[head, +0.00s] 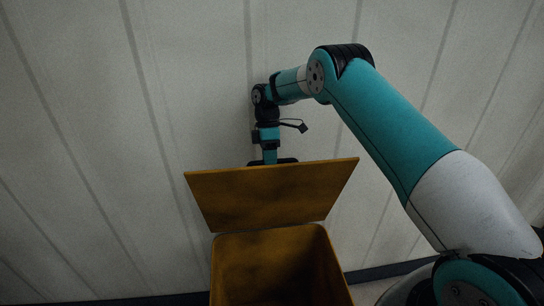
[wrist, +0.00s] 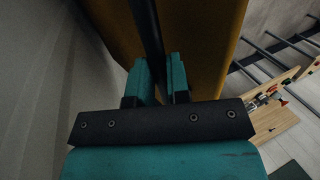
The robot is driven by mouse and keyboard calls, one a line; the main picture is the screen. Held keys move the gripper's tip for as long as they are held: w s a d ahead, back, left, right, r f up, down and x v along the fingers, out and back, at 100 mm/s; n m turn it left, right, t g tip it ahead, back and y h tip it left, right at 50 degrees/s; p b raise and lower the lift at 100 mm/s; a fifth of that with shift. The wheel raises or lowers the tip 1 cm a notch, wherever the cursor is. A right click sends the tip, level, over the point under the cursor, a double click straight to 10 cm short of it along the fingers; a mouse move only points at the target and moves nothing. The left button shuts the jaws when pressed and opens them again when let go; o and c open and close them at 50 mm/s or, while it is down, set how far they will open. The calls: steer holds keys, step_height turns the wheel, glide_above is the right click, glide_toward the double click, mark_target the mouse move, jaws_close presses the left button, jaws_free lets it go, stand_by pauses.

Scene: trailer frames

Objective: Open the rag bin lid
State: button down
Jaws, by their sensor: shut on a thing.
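The rag bin (head: 281,268) is a mustard-yellow box at the bottom middle of the head view, with its mouth showing open. Its lid (head: 270,195) stands raised and tilted up at the back of the bin. In the wrist view the lid's yellow panel (wrist: 207,40) fills the upper middle, with a dark bar (wrist: 147,30) running along it. My gripper (wrist: 160,78) has its teal fingers on either side of this bar and is shut on it. In the head view my gripper (head: 271,160) is at the lid's upper edge, and its fingertips are hidden behind the lid.
A pale ribbed wall (head: 90,120) rises close behind the bin, with a dark skirting strip (head: 165,299) at its foot. In the wrist view a wooden board (wrist: 268,116) with small items and dark rails (wrist: 268,58) show at the right.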

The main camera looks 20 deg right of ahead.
steer(key=shift+w+f, duration=0.2)
steer(key=shift+f, duration=0.15)
steer(key=c, duration=1.1)
jaws_free()
steer(key=shift+w, duration=0.15)
steer(key=shift+r, duration=0.1)
